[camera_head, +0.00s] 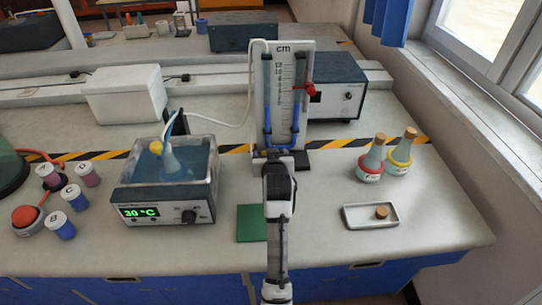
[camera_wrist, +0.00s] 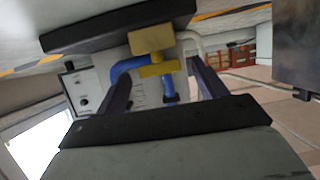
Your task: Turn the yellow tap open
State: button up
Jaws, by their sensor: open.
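The yellow tap (camera_wrist: 158,70) shows in the wrist view, on blue tubing (camera_wrist: 125,70) at the foot of the gauge board, next to a tan block (camera_wrist: 151,40). My gripper (camera_wrist: 160,80) is open, its dark fingers reaching to either side of the tap. The tap lies between them in the picture; I cannot tell whether either finger touches it. In the head view, my gripper (camera_head: 277,165) is low in front of the gauge board (camera_head: 288,110), and my arm hides the tap there.
A water bath (camera_head: 165,195) reading 30 °C with a flask stands left of my arm. A green mat (camera_head: 251,223) lies close by. Two stoppered flasks (camera_head: 370,165) and a metal tray (camera_head: 360,217) are to the right. A red tap (camera_head: 306,88) sits on the board's right side.

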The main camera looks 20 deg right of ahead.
jog(key=b+v, duration=0.3)
jog(key=v, duration=1.1)
jog(key=shift+w, duration=0.1)
